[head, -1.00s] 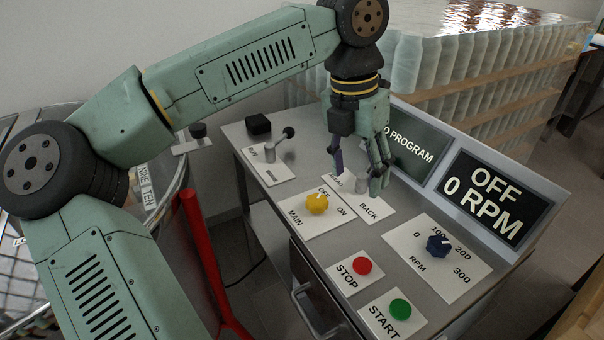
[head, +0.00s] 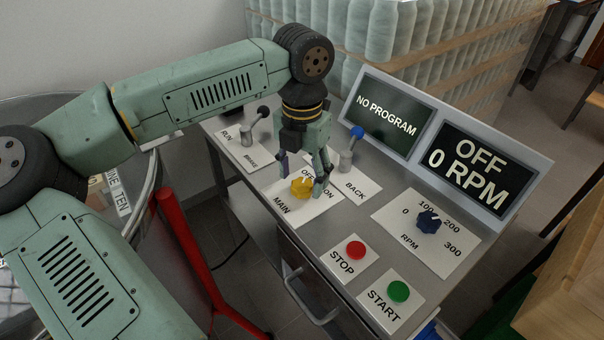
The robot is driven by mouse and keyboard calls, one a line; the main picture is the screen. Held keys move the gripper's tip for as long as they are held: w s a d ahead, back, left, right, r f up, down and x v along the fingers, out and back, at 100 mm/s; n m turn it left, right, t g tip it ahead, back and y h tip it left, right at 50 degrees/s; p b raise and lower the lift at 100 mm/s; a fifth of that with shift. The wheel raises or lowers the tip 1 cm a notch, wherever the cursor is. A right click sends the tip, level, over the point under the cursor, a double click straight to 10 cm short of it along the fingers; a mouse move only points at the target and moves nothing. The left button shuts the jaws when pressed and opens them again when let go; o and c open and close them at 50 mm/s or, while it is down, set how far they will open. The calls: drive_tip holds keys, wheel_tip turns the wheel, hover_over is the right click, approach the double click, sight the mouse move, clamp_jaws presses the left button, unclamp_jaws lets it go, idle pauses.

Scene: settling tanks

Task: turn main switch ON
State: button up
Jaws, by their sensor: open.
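The main switch is a yellow knob (head: 301,188) on a white plate (head: 283,207) marked MAIN, OFF and ON. Its pale pointer mark is partly hidden by my gripper, but it seems to point up toward the OFF side. My gripper (head: 305,178) is open and points down over the yellow knob, one finger to its left and the others to its right. I cannot tell whether the fingers touch it. The display (head: 468,176) reads OFF and 0 RPM.
A blue-tipped lever (head: 350,150) stands just right of my gripper, and a black-tipped lever (head: 255,122) stands behind left. A red STOP button (head: 355,250), a green START button (head: 398,291) and a dark blue RPM knob (head: 428,221) are nearer right. A second screen (head: 388,117) reads NO PROGRAM.

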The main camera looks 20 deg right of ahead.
drive_tip(key=shift+f, duration=0.75)
drive_tip(key=shift+c, duration=0.3)
drive_tip(key=c, duration=1.1)
